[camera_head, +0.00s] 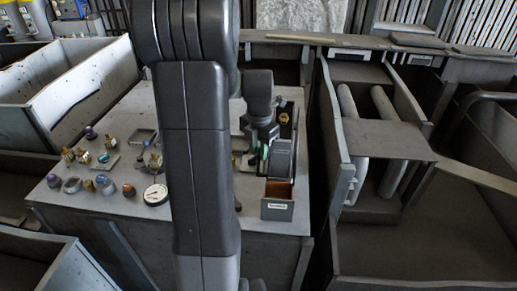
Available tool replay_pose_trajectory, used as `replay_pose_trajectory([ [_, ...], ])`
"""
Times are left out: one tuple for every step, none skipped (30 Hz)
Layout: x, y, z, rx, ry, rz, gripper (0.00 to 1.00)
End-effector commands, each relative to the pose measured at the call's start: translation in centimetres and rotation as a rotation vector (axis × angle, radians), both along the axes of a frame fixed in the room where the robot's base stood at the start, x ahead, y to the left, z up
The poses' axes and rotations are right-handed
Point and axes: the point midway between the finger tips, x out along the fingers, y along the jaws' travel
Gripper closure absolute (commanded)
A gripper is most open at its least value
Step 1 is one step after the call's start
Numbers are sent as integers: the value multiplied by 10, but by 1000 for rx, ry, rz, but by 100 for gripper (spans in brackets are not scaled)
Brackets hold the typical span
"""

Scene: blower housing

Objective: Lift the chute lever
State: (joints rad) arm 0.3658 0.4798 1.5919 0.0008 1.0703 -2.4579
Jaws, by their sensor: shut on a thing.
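My gripper (261,138) points down at the right part of the grey work table, partly behind my own large arm link. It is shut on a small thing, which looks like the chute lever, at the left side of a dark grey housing. A thin green piece (265,153) shows just below the fingers. The dark grey housing (282,158) stands upright just right of the fingers. In front of it is a small open box (278,200) with an orange-brown inside and a white label. The exact grip is too small to see clearly.
The work table (110,215) carries several small knobs, brass fittings and a round white dial gauge (155,194) on the left. Metal bins (80,85) stand at the left. A partition (335,130) and a bay with pipes (385,110) lie close on the right.

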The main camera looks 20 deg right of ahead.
Motion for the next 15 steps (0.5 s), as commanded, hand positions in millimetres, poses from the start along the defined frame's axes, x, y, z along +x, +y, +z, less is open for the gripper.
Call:
replay_pose_trajectory([
  [-4, 0, 1, 0, 7, -1, 93],
  [-5, 1, 2, 0, 7, -1, 93],
  [-7, 1, 3, 0, 7, -1, 93],
  [-8, 1, 4, 0, 7, -1, 93],
  [-8, 1, 4, 0, 7, -1, 93],
  [-9, 2, 4, 0, 7, -1, 93],
  [-9, 2, 4, 0, 7, -1, 93],
  [-8, 2, 4, -1, 5, -1, 93],
  [-8, 1, 4, -1, 5, -1, 93],
  [-8, 1, 4, -1, 5, -1, 93],
  [-8, 1, 5, -2, 5, -1, 93],
  [-8, 1, 5, -2, 5, -1, 93],
  [-8, 1, 5, -2, 3, -1, 93],
  [-8, 1, 5, -2, 3, -1, 93],
  [-9, 1, 6, -3, 3, -1, 93],
])
